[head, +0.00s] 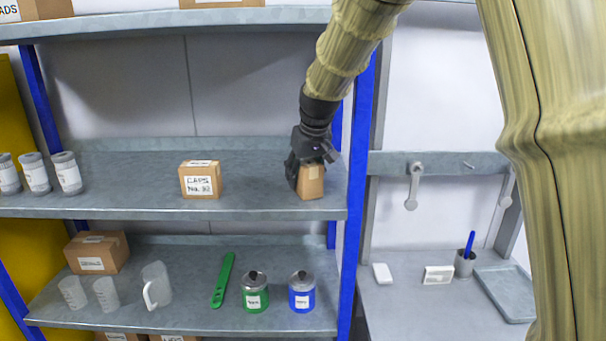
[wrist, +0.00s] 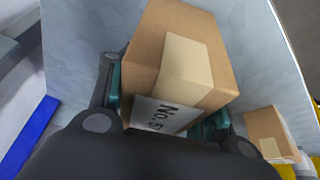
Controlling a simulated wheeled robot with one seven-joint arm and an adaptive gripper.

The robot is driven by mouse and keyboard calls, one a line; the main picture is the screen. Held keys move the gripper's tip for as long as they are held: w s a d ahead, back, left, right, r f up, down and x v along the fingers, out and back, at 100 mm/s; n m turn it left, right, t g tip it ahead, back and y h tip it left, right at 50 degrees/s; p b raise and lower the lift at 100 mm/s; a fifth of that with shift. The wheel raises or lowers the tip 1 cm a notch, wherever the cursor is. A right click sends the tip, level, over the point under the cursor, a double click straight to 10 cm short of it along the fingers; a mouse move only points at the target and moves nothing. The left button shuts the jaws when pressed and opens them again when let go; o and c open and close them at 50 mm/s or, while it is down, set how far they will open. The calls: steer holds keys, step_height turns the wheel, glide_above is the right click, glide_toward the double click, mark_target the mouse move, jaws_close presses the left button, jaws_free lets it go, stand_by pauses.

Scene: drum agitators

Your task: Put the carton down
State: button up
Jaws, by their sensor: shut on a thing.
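The carton (head: 311,183) is a small brown box with a strip of paler tape, at the right end of the middle shelf (head: 250,205). In the wrist view the carton (wrist: 190,60) fills the middle, with a white label partly reading "No.5". My gripper (head: 308,165) is shut on the carton from above, with a finger on either side of it. In the wrist view my gripper (wrist: 165,110) also shows its teal pads against the box. The carton looks slightly tilted in the head view. I cannot tell whether its bottom touches the shelf.
A carton labelled "CAPS" (head: 200,180) stands left on the same shelf, with bare shelf between. White-labelled containers (head: 67,173) stand at the far left. A blue post (head: 357,150) rises close on the right. The lower shelf holds green (head: 254,292) and blue (head: 301,292) tins.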

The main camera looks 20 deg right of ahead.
mark_target(306, 161)
steer(key=o, duration=0.7)
steer(key=shift+f, duration=0.1)
steer(key=o, duration=0.4)
steer(key=shift+w, duration=0.1)
steer(key=shift+b+v, duration=1.8)
steer(key=shift+v, duration=2.15)
